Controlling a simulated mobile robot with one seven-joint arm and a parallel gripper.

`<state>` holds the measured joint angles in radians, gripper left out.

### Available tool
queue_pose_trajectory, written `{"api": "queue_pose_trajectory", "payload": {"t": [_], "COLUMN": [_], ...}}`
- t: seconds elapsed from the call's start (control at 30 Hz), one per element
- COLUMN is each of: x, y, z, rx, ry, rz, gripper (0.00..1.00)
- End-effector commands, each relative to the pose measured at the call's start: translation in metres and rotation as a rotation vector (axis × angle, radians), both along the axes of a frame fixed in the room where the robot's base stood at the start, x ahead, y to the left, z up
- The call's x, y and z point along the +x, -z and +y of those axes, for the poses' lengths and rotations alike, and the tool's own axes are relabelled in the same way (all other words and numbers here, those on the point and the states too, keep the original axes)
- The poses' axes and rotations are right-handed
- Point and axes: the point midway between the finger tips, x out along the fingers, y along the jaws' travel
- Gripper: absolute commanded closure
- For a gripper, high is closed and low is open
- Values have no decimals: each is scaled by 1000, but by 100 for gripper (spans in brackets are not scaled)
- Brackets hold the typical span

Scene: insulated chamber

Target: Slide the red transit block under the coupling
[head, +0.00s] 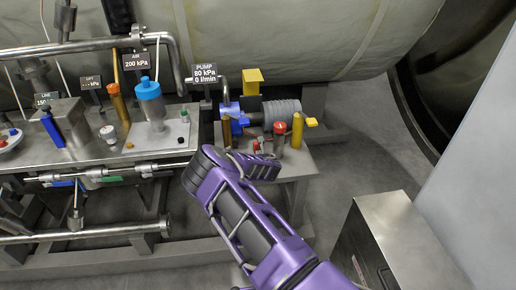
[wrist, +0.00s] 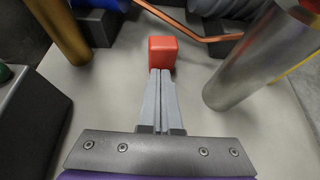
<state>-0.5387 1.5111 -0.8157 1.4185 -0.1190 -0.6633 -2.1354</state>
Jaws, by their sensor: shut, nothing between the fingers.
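The red transit block (wrist: 163,52) stands on the grey bench top right in front of my fingertips in the wrist view. My gripper (wrist: 161,74) is shut with nothing between its fingers, and its tips meet or nearly meet the near face of the block; I cannot tell if they touch. In the head view my gripper (head: 262,150) is low over the pump bench, and a bit of the red block (head: 257,145) shows beside it. Behind stand the blue pump (head: 234,116) and the grey ribbed motor (head: 282,112). The coupling between them is too small to make out.
A silver cylinder (wrist: 248,58) stands close on the right of the fingers, and a brass post (wrist: 66,32) on the left. A copper tube (wrist: 190,34) runs low behind the block. A dark box (wrist: 28,105) sits at left. Bare bench lies between.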

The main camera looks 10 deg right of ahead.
Motion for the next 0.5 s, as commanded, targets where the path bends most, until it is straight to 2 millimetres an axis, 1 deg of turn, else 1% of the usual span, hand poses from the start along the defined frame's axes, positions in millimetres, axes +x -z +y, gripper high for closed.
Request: {"api": "queue_pose_trajectory", "payload": {"t": [0.5], "x": [11], "y": [0], "z": [0], "rx": [0], "ry": [0], "rz": [0], "gripper": [100]}}
